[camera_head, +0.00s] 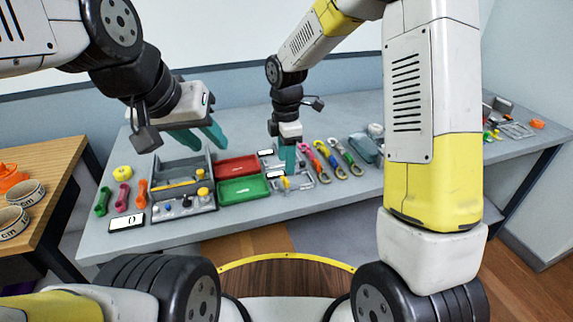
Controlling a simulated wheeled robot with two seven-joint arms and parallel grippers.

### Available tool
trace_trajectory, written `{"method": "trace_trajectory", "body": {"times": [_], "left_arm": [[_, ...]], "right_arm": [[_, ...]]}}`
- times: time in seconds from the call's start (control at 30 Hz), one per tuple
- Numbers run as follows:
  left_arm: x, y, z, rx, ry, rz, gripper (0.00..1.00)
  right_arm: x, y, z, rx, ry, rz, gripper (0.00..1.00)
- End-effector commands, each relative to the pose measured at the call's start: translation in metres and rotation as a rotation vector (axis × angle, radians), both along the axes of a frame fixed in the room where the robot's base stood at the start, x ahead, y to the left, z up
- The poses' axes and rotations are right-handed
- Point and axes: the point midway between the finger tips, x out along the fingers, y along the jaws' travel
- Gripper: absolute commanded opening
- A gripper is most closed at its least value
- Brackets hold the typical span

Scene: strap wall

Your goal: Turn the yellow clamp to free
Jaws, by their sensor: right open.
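A small yellow piece (285,184), which looks like the yellow clamp, sits on a small grey fixture near the middle of the table's front. It is too small to tell which way it is turned. My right gripper (289,160) points down just above and behind it, with teal fingers close to it; whether they touch it I cannot tell. The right gripper is open. My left gripper (199,137) is open and empty, with its two teal fingers apart above the grey tray at the left.
A grey divided tray (182,163), a red tray (238,165) and a green tray (243,190) stand left of the fixture. Coloured wrenches (330,158) lie to its right. More coloured tools (122,196) lie at the far left.

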Motion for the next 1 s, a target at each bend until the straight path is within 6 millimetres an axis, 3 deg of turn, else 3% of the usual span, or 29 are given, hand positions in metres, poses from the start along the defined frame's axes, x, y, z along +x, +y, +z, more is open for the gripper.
{"method": "trace_trajectory", "body": {"times": [0.4,0.77,1.0], "left_arm": [[0.0,0.0,0.0,0.0,0.0,0.0,0.36],[0.0,0.0,0.0,0.0,0.0,0.0,0.36],[0.0,0.0,0.0,0.0,0.0,0.0,0.36]], "right_arm": [[-0.001,0.0,-0.061,-0.001,0.003,-0.004,0.45],[-0.001,-0.001,-0.068,0.0,0.0,-0.005,0.45],[-0.001,-0.001,-0.068,0.0,0.0,-0.005,0.02]]}}
